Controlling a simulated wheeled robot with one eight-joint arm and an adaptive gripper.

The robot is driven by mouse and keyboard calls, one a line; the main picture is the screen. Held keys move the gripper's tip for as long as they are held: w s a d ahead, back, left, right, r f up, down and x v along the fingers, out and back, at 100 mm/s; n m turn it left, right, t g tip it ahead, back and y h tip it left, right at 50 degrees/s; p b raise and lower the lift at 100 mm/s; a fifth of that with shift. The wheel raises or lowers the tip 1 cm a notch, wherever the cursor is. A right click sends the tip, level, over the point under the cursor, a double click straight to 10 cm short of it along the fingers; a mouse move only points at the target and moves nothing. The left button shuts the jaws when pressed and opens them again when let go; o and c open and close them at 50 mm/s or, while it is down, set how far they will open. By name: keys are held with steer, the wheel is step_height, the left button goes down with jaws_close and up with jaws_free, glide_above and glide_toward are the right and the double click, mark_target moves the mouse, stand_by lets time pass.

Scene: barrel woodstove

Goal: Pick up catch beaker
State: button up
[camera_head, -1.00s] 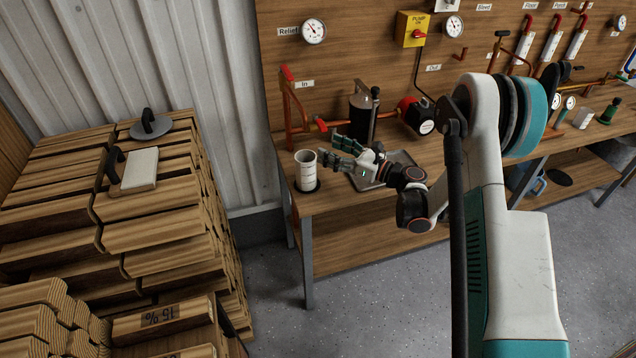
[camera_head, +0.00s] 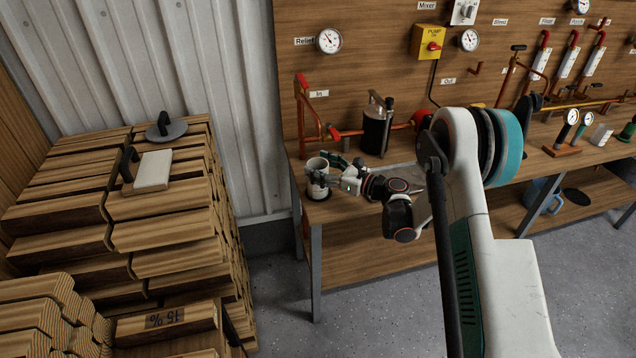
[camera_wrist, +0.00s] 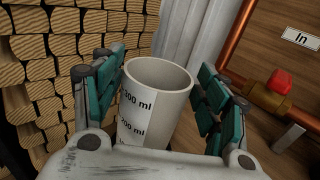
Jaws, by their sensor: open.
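The catch beaker (camera_head: 317,180) is a whitish cup with volume marks. It stands upright on a dark round spot at the left end of the workbench. In the wrist view the beaker (camera_wrist: 158,100) sits between my fingers, its "300 ml" and "200 ml" marks facing me, its base hidden by my gripper's palm. My gripper (camera_wrist: 164,105) is open, with one teal finger set on each side of the beaker. A gap shows on the right side; contact on the left is unclear. In the head view my gripper (camera_head: 328,171) reaches the beaker from the right.
A dark cylinder vessel (camera_head: 377,128) and red-handled copper piping (camera_head: 308,115) stand behind the beaker. A metal tray (camera_head: 408,176) lies to the right, partly hidden by my arm. Stacked firewood (camera_head: 160,235) stands left of the bench.

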mark_target(309, 165)
steer(key=b+x, duration=0.1)
steer(key=x, duration=0.2)
steer(key=shift+a+f+b, duration=0.4)
steer(key=shift+a, duration=0.05)
steer(key=shift+w+a+r, duration=0.1)
steer(key=shift+w+a, duration=0.2)
steer(key=shift+a, duration=0.05)
steer(key=shift+r, duration=0.1)
steer(key=shift+c, duration=0.6)
steer(key=c, duration=1.3)
steer(key=shift+c, duration=0.3)
jaws_close()
